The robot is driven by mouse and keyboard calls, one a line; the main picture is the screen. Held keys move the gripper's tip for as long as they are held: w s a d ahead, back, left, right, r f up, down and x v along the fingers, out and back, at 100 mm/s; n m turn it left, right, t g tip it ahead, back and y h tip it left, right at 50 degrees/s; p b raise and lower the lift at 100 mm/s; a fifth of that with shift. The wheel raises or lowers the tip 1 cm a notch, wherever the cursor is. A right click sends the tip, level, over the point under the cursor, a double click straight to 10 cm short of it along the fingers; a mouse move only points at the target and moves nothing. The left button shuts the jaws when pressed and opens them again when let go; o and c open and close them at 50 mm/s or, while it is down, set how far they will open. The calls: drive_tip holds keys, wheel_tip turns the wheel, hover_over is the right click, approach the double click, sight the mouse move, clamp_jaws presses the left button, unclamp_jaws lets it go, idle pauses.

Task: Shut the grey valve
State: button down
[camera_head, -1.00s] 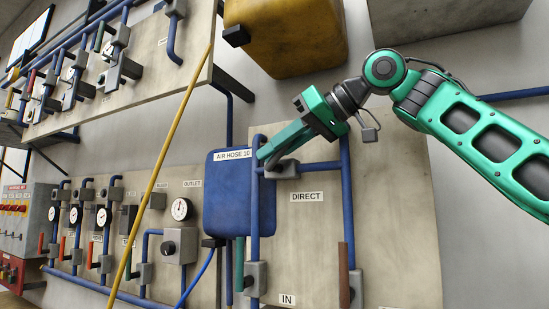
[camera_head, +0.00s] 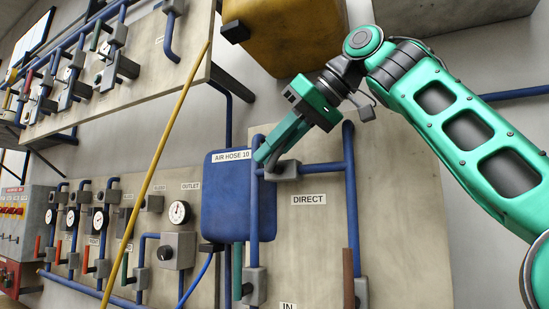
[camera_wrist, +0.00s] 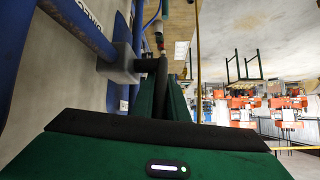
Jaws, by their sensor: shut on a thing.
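The grey valve (camera_head: 285,171) sits on the blue pipework at the upper left of the DIRECT board, just right of the blue AIR HOSE 10 box. Its grey block (camera_wrist: 118,65) also shows in the wrist view, with a dark handle (camera_wrist: 150,66) sticking out from it. My gripper (camera_head: 266,154) reaches down to it from the upper right, with its green fingers at the valve. In the wrist view the fingers (camera_wrist: 163,85) are shut on the dark handle. The fingers hide most of the handle in the head view.
The blue box (camera_head: 231,218) and vertical blue pipes stand close by my fingers. A brown handle (camera_head: 348,277) and a green handle (camera_head: 238,270) are lower on the panel. A yellow pole (camera_head: 160,150) crosses the view at left. A yellow tank (camera_head: 285,35) hangs above.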

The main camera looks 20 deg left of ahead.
drive_tip(key=shift+w, duration=0.15)
idle(0.5)
drive_tip(key=c, duration=1.7)
unclamp_jaws()
drive_tip(key=shift+w, duration=0.1)
drive_tip(key=shift+c, duration=0.2)
